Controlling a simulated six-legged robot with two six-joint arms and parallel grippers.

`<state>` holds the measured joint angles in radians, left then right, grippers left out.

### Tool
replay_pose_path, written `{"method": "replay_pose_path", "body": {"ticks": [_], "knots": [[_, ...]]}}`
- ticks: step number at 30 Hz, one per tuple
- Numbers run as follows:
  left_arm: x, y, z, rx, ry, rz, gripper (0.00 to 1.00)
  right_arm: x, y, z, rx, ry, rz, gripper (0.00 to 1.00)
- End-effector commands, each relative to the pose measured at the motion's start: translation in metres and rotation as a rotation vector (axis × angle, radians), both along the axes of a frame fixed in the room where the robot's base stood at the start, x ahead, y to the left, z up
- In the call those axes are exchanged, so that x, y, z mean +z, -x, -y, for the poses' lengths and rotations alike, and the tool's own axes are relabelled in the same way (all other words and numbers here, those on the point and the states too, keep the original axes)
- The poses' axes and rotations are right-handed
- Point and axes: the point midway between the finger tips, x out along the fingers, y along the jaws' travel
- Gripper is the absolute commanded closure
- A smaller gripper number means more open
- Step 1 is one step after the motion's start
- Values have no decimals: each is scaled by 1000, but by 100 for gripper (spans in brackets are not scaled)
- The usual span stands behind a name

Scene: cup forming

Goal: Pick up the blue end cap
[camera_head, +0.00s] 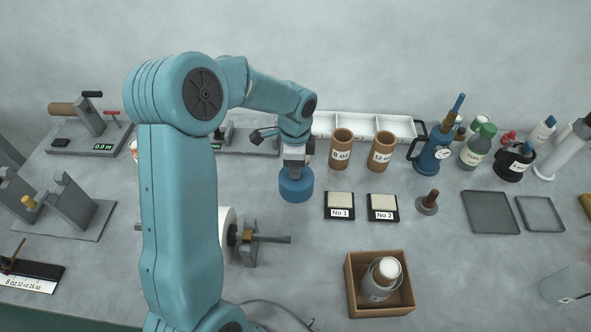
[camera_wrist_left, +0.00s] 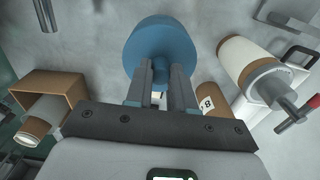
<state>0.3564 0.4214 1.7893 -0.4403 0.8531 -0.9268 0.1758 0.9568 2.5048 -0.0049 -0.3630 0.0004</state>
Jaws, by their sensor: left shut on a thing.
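The blue end cap (camera_head: 296,184) is a short round disc below my left gripper (camera_head: 295,163), near the middle of the bench in the head view. In the left wrist view the blue end cap (camera_wrist_left: 160,45) shows its round face, with a small knob between the fingertips of my left gripper (camera_wrist_left: 160,80). The left gripper is shut on this knob. I cannot tell whether the cap touches the bench or hangs just above it. My right gripper is in neither view.
Two brown cups (camera_head: 342,149) stand right of the gripper, before a white divided tray (camera_head: 365,125). Two labelled pads, No 1 (camera_head: 340,205) and No 2 (camera_head: 383,207), lie right of the cap. A cardboard box (camera_head: 354,300) holding a container stands in front. A spindle stand (camera_head: 248,246) is front left.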

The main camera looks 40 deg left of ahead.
Motion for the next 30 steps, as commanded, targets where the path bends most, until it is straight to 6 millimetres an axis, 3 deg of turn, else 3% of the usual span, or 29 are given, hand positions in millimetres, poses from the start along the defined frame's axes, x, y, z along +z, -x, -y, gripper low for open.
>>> {"method": "replay_pose_path", "body": {"ticks": [1, 3, 9, 15, 21, 30], "knots": [[21, 0, 0, 0, -1, 2, 100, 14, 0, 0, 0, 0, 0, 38], [32, -1, 0, 0, -2, 6, 100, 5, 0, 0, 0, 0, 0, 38], [76, -1, 0, 0, 0, 5, 100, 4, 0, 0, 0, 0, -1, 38], [107, -1, 0, -2, -1, 2, 100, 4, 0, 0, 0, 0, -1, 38], [121, 0, 0, 0, 0, 1, 100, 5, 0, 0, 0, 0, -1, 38], [124, 0, 0, 0, 1, -1, 100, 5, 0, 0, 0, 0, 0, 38]]}}
